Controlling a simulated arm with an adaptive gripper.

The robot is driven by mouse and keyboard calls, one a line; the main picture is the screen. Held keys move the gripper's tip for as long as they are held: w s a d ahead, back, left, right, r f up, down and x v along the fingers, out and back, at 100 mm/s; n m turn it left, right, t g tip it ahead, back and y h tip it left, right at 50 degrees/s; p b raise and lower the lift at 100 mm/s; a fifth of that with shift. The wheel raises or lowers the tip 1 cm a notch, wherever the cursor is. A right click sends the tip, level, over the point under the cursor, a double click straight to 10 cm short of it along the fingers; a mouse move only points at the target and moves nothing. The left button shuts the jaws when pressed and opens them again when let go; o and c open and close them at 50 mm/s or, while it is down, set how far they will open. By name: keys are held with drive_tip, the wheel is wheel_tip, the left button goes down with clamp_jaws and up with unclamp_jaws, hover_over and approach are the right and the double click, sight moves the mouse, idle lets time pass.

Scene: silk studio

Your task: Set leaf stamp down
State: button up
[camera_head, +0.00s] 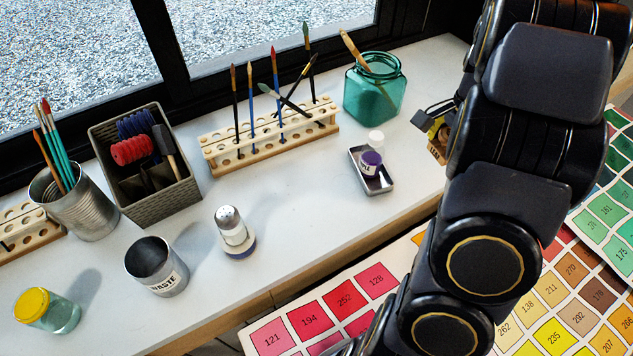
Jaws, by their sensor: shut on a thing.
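My gripper (436,119) is at the right end of the white ledge, mostly hidden behind my own dark arm. It is shut on a small brown wooden piece (439,146), which appears to be the leaf stamp. Only part of this piece shows at the arm's edge, and its stamping face cannot be made out. A small metal tray (383,184) lies on the ledge to the left of and below the gripper.
A green glass jar (373,96) and a wooden brush rack (262,150) stand along the window. A basket (160,195), brush tin (82,208), waste tin (166,280), shaker (233,230) and yellow-lidded jar (60,313) stand further left. The white ledge (310,225) is clear in the middle.

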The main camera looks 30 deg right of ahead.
drive_tip(key=w+a+n, duration=0.1)
drive_tip(key=w+a, duration=0.3)
drive_tip(key=a, duration=1.1)
drive_tip(key=s+a, duration=0.2)
drive_tip(key=a, duration=0.5)
drive_tip(key=s+a, duration=0.3)
drive_tip(key=a, duration=0.3)
hover_over(293, 200)
drive_tip(key=s, duration=0.1)
drive_tip(key=shift+n, duration=0.3)
wheel_tip(293, 200, down, 9)
drive_tip(key=shift+s+a+r, duration=0.1)
drive_tip(key=shift+r, duration=0.1)
drive_tip(key=shift+w+f, duration=0.5)
drive_tip(key=shift+f, duration=1.65)
drive_tip(key=shift+f, duration=0.15)
drive_tip(key=o, duration=1.1)
